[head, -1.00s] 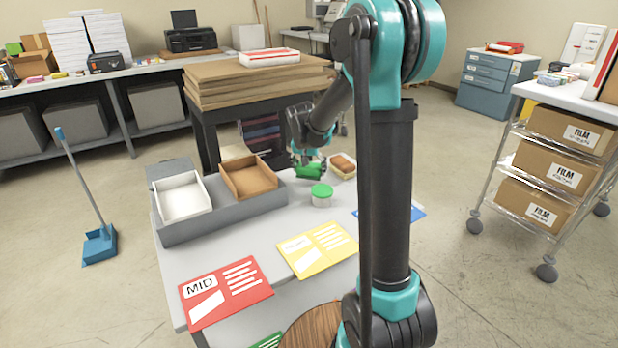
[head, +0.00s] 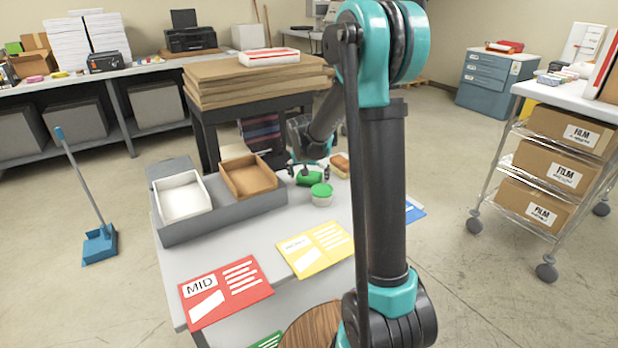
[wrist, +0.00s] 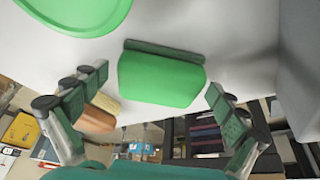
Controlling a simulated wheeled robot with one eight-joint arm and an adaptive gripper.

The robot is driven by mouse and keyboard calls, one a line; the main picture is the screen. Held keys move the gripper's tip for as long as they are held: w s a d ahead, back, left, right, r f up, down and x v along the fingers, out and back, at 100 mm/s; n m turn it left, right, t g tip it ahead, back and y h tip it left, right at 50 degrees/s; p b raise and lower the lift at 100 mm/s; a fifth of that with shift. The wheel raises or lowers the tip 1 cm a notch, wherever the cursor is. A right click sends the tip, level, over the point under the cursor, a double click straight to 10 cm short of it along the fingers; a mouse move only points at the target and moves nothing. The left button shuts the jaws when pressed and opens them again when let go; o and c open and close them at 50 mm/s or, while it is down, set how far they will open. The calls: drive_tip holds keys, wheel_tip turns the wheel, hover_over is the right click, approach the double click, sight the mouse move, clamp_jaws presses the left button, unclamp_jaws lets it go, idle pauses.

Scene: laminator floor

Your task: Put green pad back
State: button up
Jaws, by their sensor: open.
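The green pad (head: 309,178) is a small block on the grey table, just behind the round tub with a green lid (head: 321,190). In the wrist view the pad (wrist: 160,80) has a dark strip along one long edge. My gripper (head: 311,168) is at the pad, and its fingers are spread. In the wrist view the open gripper (wrist: 157,84) has one finger off each side of the pad, with visible gaps. The green lid (wrist: 80,12) fills the upper left there. Whether the fingers reach the table is unclear.
A grey tray (head: 232,218) with a white bin (head: 183,198) and a brown bin (head: 249,178) stands left of the pad. A brown-topped block (head: 340,162) is close on the right. Red (head: 225,291) and yellow (head: 318,249) cards lie toward the front.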

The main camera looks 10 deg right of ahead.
drive_tip(key=v, duration=1.2)
drive_tip(key=shift+s+a, duration=0.1)
